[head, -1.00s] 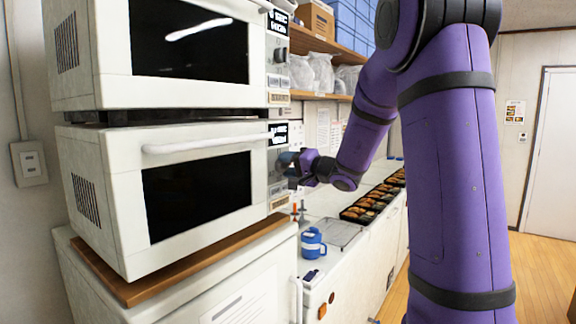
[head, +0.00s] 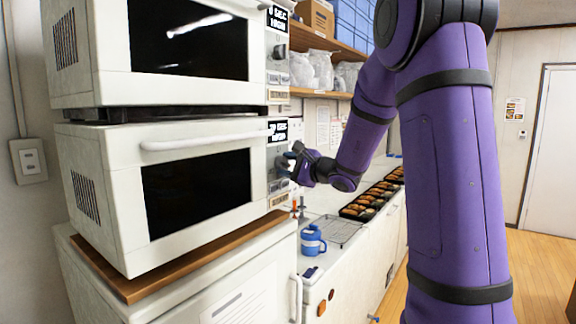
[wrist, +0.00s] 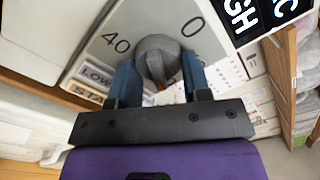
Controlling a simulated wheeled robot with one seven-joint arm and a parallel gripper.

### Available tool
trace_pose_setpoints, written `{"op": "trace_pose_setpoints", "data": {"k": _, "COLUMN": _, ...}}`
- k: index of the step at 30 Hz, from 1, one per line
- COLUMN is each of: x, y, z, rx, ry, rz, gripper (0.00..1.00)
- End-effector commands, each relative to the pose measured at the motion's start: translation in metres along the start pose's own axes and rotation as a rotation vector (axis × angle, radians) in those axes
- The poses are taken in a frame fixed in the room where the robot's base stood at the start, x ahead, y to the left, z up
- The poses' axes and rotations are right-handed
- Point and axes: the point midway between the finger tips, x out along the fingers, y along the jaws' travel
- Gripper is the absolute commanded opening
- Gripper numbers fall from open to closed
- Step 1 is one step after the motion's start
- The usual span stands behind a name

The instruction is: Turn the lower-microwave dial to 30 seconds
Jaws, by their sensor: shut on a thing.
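The lower microwave (head: 130,200) is white with a dark window and a control panel on its right edge. Its grey dial (wrist: 157,60) shows in the wrist view, between the printed numbers 40 and 0, with a small orange mark on its lower side. My gripper (head: 287,164) is at the panel, and its two blue fingers (wrist: 158,72) are shut on the dial's sides. In the head view the hand mostly hides the dial. The lower display (head: 277,131) shows white text with SEC; its number is too small to read surely.
The upper microwave (head: 80,85) sits above, with its own display and dial. The lower one stands on a wooden board (head: 205,255). Below right, the counter holds a blue mug (head: 312,241), a wire rack (head: 340,230) and filled bento trays (head: 345,213).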

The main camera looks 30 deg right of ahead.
Motion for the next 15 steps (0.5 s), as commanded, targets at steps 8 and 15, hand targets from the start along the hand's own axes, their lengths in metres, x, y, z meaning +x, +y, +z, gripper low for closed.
{"op": "trace_pose_setpoints", "data": {"k": 8, "x": -0.0010, "y": 0.0034, "z": -0.0012, "rx": 0.264, "ry": 0.004, "rz": 0.000, "gripper": 0.20}}
{"op": "trace_pose_setpoints", "data": {"k": 15, "x": -0.0009, "y": 0.0058, "z": -0.0003, "rx": 0.492, "ry": 0.004, "rz": 0.001, "gripper": 0.20}}
